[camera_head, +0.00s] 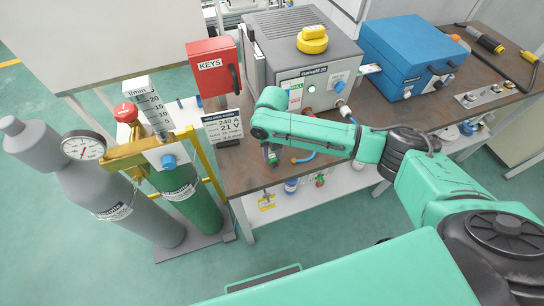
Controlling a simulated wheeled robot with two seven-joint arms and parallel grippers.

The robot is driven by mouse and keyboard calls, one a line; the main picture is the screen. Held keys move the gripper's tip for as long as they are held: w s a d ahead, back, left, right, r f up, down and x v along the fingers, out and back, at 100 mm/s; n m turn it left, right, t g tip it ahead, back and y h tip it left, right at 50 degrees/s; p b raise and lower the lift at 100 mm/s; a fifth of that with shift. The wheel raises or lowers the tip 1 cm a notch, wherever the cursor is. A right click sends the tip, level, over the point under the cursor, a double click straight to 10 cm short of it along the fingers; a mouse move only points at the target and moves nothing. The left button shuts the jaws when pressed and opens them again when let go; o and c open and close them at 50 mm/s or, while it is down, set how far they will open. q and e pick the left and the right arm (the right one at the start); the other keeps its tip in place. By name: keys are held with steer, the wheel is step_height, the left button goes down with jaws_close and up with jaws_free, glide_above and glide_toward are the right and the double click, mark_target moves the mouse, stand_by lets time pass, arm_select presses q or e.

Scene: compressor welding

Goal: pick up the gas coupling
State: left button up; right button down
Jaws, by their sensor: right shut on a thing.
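My right arm reaches in from the right, with its forearm low over the front left of the brown bench. My right gripper (268,149) points down near the bench's front edge and is mostly hidden under its own green wrist. It is shut on a small green piece (273,159), which looks like the gas coupling. The fingers and the piece are too small to show the exact grip, or whether the piece touches the bench. My left gripper is not in view.
A grey welder (303,88), red KEYS box (213,68) and blue case (413,54) stand on the bench (239,172). A sign (223,126) stands left of my gripper. A grey cylinder (120,205) and green cylinder (187,199) stand further left. A blue hose (304,159) lies close by.

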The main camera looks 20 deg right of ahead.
mark_target(272, 157)
step_height(272, 157, up, 20)
steer(key=b, duration=0.3)
steer(key=c, duration=1.4)
jaws_free()
jaws_close()
